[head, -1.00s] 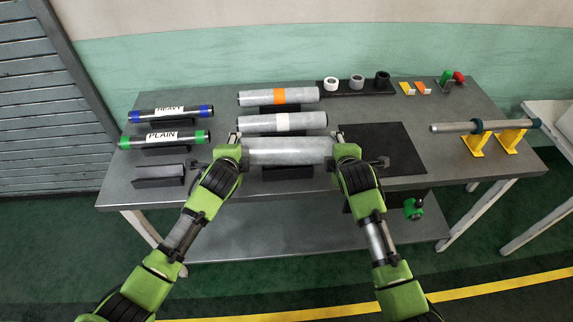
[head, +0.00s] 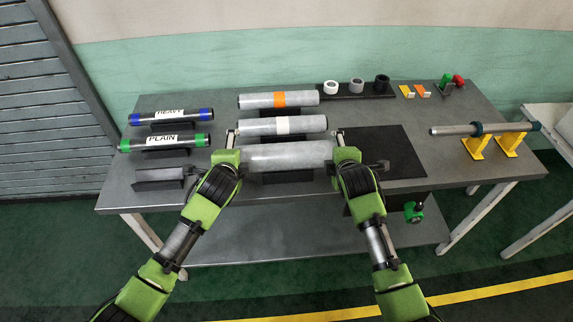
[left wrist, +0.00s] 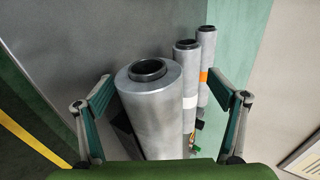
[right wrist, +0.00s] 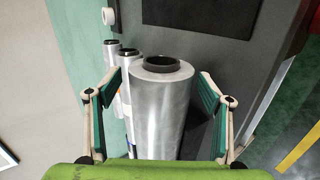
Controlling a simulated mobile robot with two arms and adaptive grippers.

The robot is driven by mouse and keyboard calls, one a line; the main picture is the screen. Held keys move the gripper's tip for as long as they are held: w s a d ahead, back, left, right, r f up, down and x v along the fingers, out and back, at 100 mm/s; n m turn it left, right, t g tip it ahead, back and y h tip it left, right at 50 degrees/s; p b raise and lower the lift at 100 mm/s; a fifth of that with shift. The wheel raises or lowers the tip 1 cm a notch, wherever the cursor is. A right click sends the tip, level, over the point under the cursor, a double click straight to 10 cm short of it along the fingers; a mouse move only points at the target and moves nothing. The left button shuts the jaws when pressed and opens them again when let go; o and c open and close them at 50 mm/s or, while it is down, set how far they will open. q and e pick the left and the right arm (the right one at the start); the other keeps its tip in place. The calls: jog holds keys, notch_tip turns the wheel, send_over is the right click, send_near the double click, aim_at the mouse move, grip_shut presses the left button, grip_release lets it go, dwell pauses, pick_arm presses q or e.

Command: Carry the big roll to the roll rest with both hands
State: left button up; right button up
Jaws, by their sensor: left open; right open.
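The big roll (head: 290,156) is a thick, plain grey-silver cylinder lying crosswise at the front middle of the table, over a black support. My left gripper (head: 232,139) is open at the roll's left end. In the left wrist view the roll (left wrist: 156,105) stands between the spread fingers, with gaps at both sides. My right gripper (head: 340,140) is open at the right end. In the right wrist view the roll (right wrist: 160,105) also lies between spread fingers. An empty black cradle (head: 160,179) sits at the table's front left; I cannot tell whether it is the roll rest.
Rolls with a white band (head: 283,125) and an orange band (head: 279,100) lie behind. Labelled PLAIN (head: 163,140) and HEAVY (head: 170,116) bars are left. A dark mat (head: 395,150) is clear to the right. A shaft (head: 455,130) rests on yellow stands (head: 475,147).

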pick_arm(q)
jog(key=v, duration=1)
jog(key=shift+s, duration=0.1)
pick_arm(e)
jog(key=o, duration=0.4)
jog(key=v, duration=1.2)
jog(key=shift+s, duration=0.1)
